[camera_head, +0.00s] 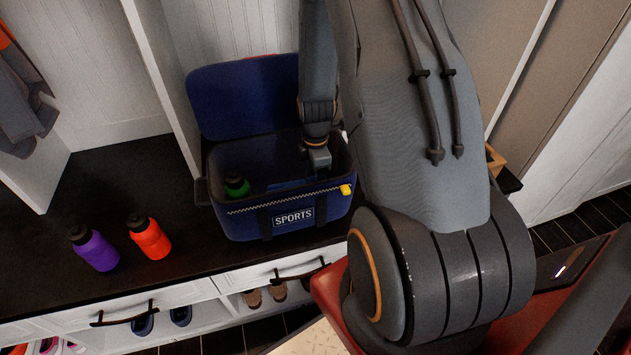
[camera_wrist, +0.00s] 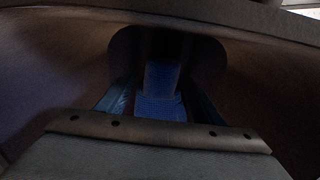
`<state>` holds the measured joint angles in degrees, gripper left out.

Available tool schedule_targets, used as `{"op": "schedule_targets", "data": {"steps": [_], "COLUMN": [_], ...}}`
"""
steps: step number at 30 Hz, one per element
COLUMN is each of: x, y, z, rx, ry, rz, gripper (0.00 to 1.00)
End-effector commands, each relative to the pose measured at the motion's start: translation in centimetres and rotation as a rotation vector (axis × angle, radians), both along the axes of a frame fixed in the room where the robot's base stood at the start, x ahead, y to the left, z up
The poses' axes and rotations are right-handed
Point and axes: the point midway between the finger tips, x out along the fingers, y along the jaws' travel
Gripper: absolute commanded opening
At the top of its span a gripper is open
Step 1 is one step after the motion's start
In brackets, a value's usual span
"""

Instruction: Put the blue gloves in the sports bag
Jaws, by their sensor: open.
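The sports bag (camera_head: 240,222) is a dark blue box-shaped bag with a "SPORTS" label, standing open on the dark bench top with its lid raised. My gripper (camera_head: 318,160) reaches down into the right part of the bag, its fingertips hidden behind the front wall. In the wrist view the jaws are apart inside the dark bag. Blue ribbed material, seemingly the blue gloves (camera_wrist: 161,105), lies between and beyond the fingers. A blue patch (camera_head: 287,185) also shows low inside the bag in the head view. I cannot tell whether the fingers touch the material.
A green-capped bottle (camera_head: 237,186) stands inside the bag at the left. A purple bottle (camera_head: 95,249) and an orange bottle (camera_head: 150,238) stand on the dark bench top (camera_head: 100,190) left of the bag. Shoes sit on the shelf below. White partitions rise behind.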

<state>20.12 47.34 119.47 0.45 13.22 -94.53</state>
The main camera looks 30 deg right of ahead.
Motion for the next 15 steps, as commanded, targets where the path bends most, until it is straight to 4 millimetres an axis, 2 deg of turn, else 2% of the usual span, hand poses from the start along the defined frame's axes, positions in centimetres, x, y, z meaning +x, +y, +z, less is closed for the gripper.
{"op": "schedule_targets", "data": {"steps": [15], "x": [0.1], "y": [0.0], "z": [9.3], "rx": [-0.001], "ry": [-0.004], "rz": [0.000], "gripper": [0.61]}}
